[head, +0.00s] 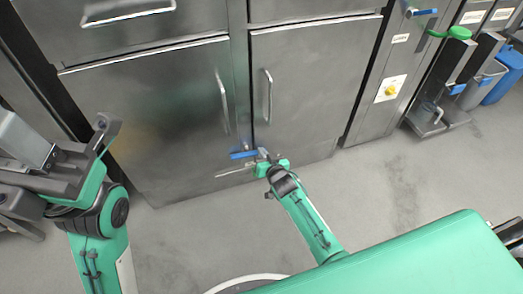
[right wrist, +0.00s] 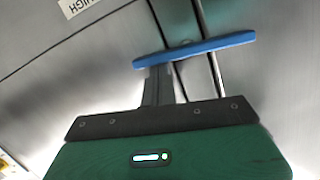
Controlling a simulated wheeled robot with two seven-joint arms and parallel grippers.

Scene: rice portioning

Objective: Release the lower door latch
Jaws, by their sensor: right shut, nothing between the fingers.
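The blue lower latch handle (head: 243,154) is on the steel cabinet front, near the seam at the bottom of the two lower doors. In the right wrist view it is a blue bar (right wrist: 215,45) lying nearly level, slightly tilted. My right gripper (head: 263,155) is at the latch, just right of the blue handle. Its shut, empty fingers (right wrist: 158,78) reach up to the bar's left half; I cannot tell whether they touch it. My left gripper (head: 106,128) is at the far left, away from the doors; its jaw opening is unclear.
The left lower door (head: 150,120) and right lower door (head: 310,90) look closed, with upright handles (head: 222,100) and (head: 267,95). A blue bin (head: 505,75) is at the far right. The grey floor (head: 390,175) in front is clear.

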